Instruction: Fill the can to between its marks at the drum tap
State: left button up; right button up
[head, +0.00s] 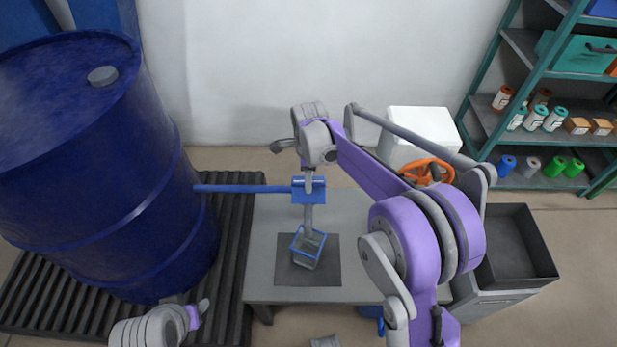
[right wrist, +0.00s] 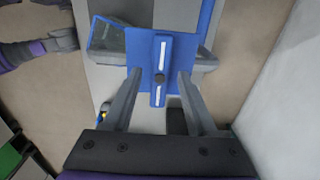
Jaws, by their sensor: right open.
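The can (head: 306,258), grey and see-through with a blue rim, stands under the tap on a dark pad. A thin grey column joins tap and can; I cannot tell spout from stream. The can's marks and level are unreadable. My right gripper (right wrist: 155,100) is open, its fingers on either side of the tap's blue, white-striped handle (right wrist: 160,55), with gaps visible.
The grey bench (head: 265,285) has free room around the dark pad (head: 328,275). A black slatted pallet (head: 235,235) is under the drum. A white box (head: 415,130), an orange wheel (head: 428,170), a dark tray (head: 515,245) and green shelves (head: 480,110) are at the right.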

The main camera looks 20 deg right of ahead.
grip_shut()
dwell(0.5)
jog(key=n, duration=0.4)
jog(key=shift+n, duration=2.5)
grip_release()
